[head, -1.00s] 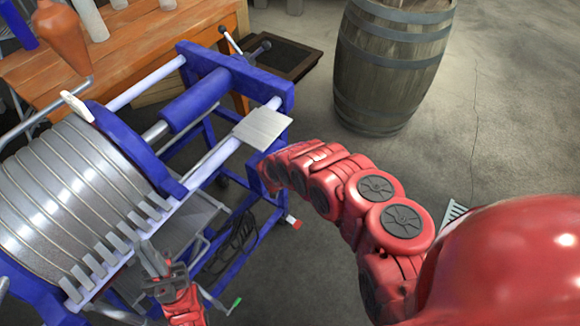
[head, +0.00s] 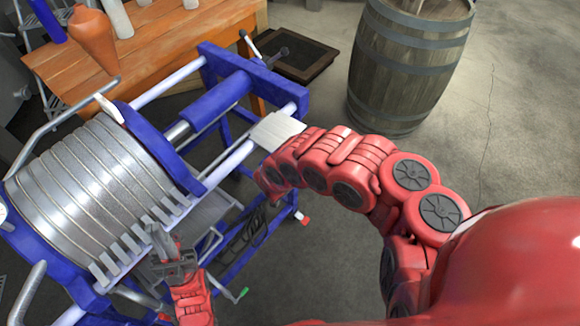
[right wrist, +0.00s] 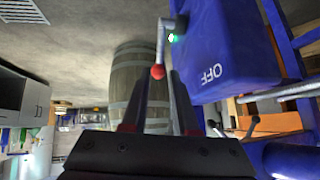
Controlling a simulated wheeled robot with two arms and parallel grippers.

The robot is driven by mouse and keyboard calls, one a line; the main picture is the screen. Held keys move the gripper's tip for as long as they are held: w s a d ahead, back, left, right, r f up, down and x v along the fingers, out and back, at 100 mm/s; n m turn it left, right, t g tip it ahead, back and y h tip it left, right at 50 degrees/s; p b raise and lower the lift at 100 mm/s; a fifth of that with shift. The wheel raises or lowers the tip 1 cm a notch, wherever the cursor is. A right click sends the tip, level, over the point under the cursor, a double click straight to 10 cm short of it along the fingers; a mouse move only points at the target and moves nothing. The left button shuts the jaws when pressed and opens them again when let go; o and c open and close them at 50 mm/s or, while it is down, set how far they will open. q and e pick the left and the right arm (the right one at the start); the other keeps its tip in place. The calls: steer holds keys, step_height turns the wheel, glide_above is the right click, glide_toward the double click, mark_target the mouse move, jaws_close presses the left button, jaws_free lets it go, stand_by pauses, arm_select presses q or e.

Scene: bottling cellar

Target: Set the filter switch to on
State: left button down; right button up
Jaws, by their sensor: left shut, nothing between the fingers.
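The switch is a blue box (right wrist: 225,45) in the right wrist view, with the word OFF on it upside down and a small green light (right wrist: 171,38). A grey lever (right wrist: 162,45) with a red ball end (right wrist: 157,72) sticks out beside it. My right gripper (right wrist: 158,105) is open. The red ball appears between its fingers in the picture, but I cannot tell whether they touch it. In the head view my right gripper is hidden at the end of its red arm. My left gripper (head: 170,250) is shut and empty, close to the filter's row of grey plate lugs.
The filter has a blue frame (head: 285,90) and a ribbed metal plate pack (head: 85,185). A wooden table (head: 170,45) stands behind it and a barrel (head: 408,70) at the back right. A dark floor grate (head: 300,55) lies between. Floor on the right is open.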

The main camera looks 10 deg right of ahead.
steer(key=p+v, duration=0.3)
steer(key=v, duration=0.3)
stand_by(0.5)
